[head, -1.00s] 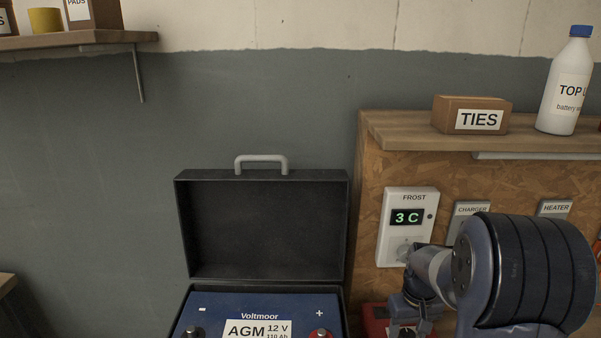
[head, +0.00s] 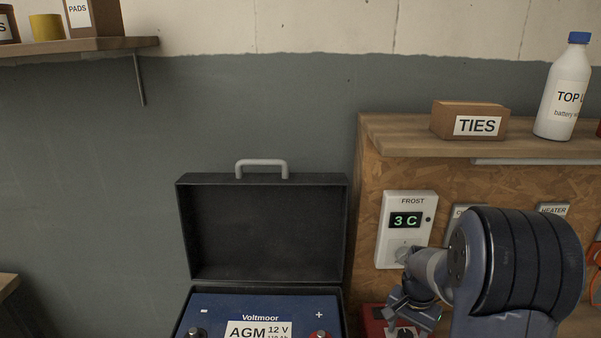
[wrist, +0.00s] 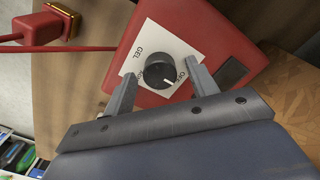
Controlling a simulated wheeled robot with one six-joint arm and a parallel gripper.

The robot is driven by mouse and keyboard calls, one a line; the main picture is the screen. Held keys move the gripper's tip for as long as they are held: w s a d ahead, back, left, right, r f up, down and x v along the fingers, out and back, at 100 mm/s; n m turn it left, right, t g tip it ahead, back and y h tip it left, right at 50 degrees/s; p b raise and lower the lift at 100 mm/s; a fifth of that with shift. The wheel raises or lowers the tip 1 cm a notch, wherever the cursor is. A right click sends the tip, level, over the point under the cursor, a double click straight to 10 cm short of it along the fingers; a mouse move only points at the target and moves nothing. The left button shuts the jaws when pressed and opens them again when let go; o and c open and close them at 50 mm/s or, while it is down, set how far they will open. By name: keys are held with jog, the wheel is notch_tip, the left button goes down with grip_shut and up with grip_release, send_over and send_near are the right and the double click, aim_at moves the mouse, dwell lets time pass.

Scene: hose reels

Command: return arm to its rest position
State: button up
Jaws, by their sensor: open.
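My gripper (wrist: 163,91) is open in the wrist view, with its two fingers apart on either side of a black dial knob (wrist: 160,71). I cannot tell whether the fingers touch it. The knob sits on a white label marked GEL on a red box (wrist: 218,40). In the head view my arm is folded at the lower right, and the gripper hangs over the red box (head: 373,317), which is mostly hidden.
An open black case (head: 262,232) holds a blue AGM 12 V battery (head: 222,312). A FROST unit (head: 406,232) reading 3 C is on the board behind my arm. A shelf above carries a TIES box (head: 468,121) and a white bottle (head: 562,92).

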jog(key=m+p, duration=0.1)
jog(key=m, duration=0.4)
jog(key=shift+m+p, duration=0.4)
